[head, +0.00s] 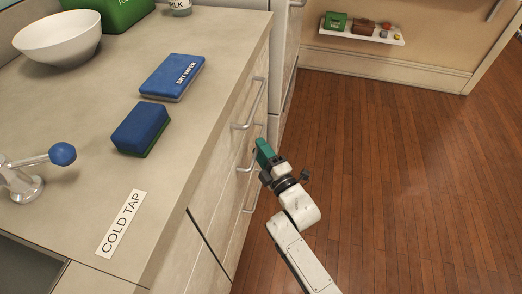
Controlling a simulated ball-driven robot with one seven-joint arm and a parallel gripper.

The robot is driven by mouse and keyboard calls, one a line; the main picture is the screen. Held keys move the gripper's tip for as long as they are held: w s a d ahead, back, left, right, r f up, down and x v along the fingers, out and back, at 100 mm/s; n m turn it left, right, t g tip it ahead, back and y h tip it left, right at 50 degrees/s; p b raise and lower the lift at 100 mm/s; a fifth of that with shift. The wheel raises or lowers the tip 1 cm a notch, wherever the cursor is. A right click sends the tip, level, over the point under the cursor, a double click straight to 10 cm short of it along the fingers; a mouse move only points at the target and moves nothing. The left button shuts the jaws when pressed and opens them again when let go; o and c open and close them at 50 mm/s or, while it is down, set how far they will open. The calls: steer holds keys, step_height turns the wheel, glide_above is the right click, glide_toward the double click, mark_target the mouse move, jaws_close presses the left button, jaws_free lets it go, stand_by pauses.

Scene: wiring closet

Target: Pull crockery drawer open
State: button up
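A column of drawer fronts (223,170) with metal bar handles runs down the counter's right side. The top handle (260,103) is long and in plain view. A lower handle (247,165) shows just left of my gripper, and another handle (251,198) shows below it. No label marks which drawer is the crockery drawer. The fronts look shut. My gripper (263,148), with teal fingers, is beside the drawer fronts near the lower handles. Whether it touches a handle, and whether its fingers are apart, I cannot tell.
The counter (95,115) holds a white bowl (58,42), a blue dry wiper (172,75), a blue-green sponge (141,128) and a blue-knobbed tap (45,160). A wall shelf (352,34) holds small items. The wooden floor (400,170) to the right is clear.

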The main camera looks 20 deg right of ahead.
steer(key=shift+w, duration=0.15)
jaws_close()
stand_by(0.4)
